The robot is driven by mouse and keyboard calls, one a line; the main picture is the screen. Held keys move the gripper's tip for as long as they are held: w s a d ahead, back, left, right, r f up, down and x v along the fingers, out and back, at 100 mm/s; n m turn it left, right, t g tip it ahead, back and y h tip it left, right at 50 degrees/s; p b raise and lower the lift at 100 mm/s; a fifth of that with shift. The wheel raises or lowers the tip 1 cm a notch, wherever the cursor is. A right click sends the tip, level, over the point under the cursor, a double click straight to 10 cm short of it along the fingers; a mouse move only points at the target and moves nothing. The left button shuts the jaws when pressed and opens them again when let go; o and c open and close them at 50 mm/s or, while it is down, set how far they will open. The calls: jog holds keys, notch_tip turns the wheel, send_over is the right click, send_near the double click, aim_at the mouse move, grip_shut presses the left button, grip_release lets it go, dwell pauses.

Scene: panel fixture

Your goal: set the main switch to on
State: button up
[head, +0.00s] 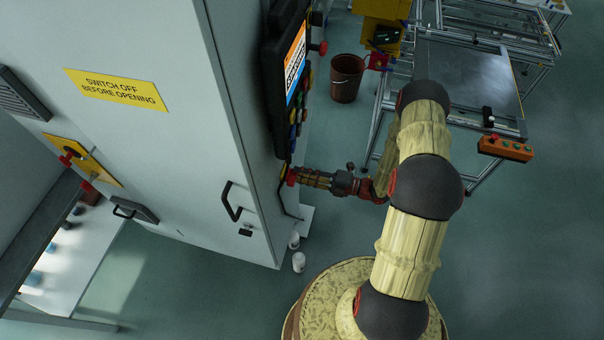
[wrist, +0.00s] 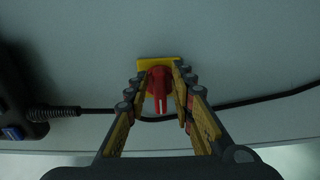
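The main switch is a red rotary handle (wrist: 158,82) on a yellow plate (wrist: 148,66), on the side face of the grey cabinet. In the wrist view the handle sits between my gripper's two fingers (wrist: 160,92), one on each side. The fingers are close to the handle; I cannot tell whether they press on it. In the head view my gripper (head: 300,177) reaches the cabinet side below the control panel, and the switch (head: 291,176) shows as a small red piece at its tip. The fingers hide part of the plate, and no position marking is readable.
The control panel (head: 287,85) with a screen and coloured buttons juts out above the switch. A black cable (wrist: 240,103) runs along the cabinet behind the fingers. A brown bucket (head: 346,80) and a metal frame table (head: 470,80) stand beyond my arm. White cups (head: 298,262) stand on the floor.

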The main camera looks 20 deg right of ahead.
jog(key=shift+o, duration=0.6)
jog(key=shift+s, duration=0.1)
jog(key=v, duration=1.2)
